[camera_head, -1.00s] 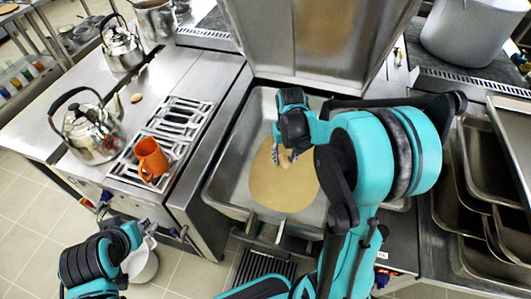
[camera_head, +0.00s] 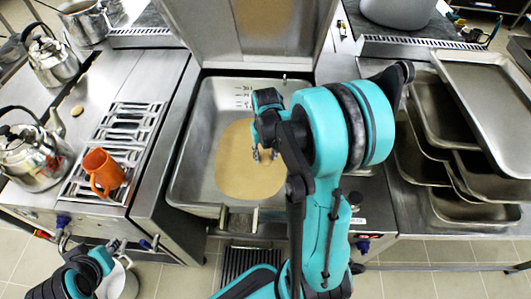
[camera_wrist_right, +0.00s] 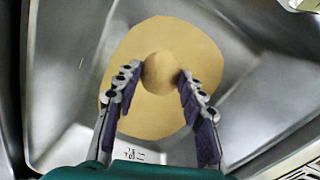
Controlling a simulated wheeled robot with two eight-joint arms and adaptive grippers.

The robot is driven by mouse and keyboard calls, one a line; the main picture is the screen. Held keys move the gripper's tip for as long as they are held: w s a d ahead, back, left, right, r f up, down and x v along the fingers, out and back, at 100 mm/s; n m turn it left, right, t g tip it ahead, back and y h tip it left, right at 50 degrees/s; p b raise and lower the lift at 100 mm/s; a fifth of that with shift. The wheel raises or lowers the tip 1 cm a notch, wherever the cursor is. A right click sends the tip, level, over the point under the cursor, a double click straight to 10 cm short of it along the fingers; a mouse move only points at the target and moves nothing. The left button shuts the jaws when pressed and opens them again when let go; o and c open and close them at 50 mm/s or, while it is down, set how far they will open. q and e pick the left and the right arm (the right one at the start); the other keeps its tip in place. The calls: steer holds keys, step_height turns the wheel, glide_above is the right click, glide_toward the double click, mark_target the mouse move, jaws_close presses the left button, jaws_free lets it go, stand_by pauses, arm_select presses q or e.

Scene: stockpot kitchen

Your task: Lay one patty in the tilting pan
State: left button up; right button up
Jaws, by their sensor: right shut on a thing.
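The tilting pan (camera_head: 200,155) is a steel basin with its lid raised. A flat tan round layer (camera_head: 238,175) covers the middle of its floor. My right gripper (camera_head: 266,156) is over the pan, above this layer. In the right wrist view it is shut on a round tan patty (camera_wrist_right: 160,72), which sits between the fingertips. The gap between patty and pan floor is hard to judge. A small tan round piece, perhaps another patty (camera_head: 78,110), lies on the left counter. My left gripper (camera_head: 118,248) is low at the left; its fingers are too small to read.
An orange mug (camera_head: 104,172) stands on the grate (camera_head: 125,135) left of the pan. Kettles (camera_head: 30,158) stand farther left. A white bucket (camera_head: 120,280) is below the left gripper. Stacked steel trays (camera_head: 485,90) fill the right counter. The raised lid (camera_head: 260,40) closes off the back.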

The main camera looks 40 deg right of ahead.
step_height(320, 180, down, 12)
steer(key=b, duration=0.9)
steer(key=shift+f+b, duration=0.1)
steer(key=shift+b, duration=0.25)
steer(key=shift+f, duration=2.6)
steer(key=o, duration=1.2)
step_height(320, 180, up, 12)
